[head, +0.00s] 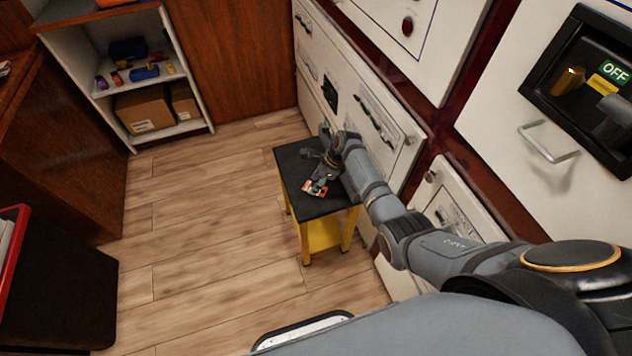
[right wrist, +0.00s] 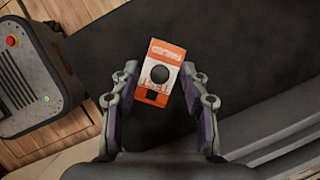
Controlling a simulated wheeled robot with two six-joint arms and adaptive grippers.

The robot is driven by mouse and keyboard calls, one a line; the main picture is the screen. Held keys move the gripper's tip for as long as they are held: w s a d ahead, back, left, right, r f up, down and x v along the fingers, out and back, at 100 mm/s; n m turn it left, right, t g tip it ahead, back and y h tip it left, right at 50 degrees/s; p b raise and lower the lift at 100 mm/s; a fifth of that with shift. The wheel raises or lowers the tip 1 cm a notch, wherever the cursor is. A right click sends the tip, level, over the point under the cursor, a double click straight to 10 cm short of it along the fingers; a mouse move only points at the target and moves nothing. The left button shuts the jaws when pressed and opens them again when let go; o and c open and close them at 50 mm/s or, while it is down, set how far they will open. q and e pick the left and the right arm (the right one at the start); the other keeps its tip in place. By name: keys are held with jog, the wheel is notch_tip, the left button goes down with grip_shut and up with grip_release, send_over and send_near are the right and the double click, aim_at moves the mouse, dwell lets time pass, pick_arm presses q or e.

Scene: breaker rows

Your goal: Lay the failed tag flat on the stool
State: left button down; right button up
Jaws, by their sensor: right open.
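In the head view the tag (head: 316,189) shows small on the stool top (head: 318,208), which has yellow legs. It looks flat. My right gripper (head: 324,176) is low over the stool. In the right wrist view its fingers (right wrist: 159,68) are open on either side of the tag, with a gap on each side. Whether the fingertips touch the stool top cannot be told. My left gripper is not in view.
White breaker cabinets (head: 350,100) with handles stand right behind the stool. A white shelf (head: 128,138) with boxes and tools is at the back left. A red-edged dark unit (head: 60,290) stands at the left. The wood floor (head: 200,220) left of the stool is clear.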

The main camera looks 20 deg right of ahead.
jog(key=shift+d+r, duration=0.1)
jog(key=shift+r, duration=0.05)
jog(key=v, duration=1.1)
jog(key=shift+r, duration=0.3)
jog(key=shift+s+d, duration=0.1)
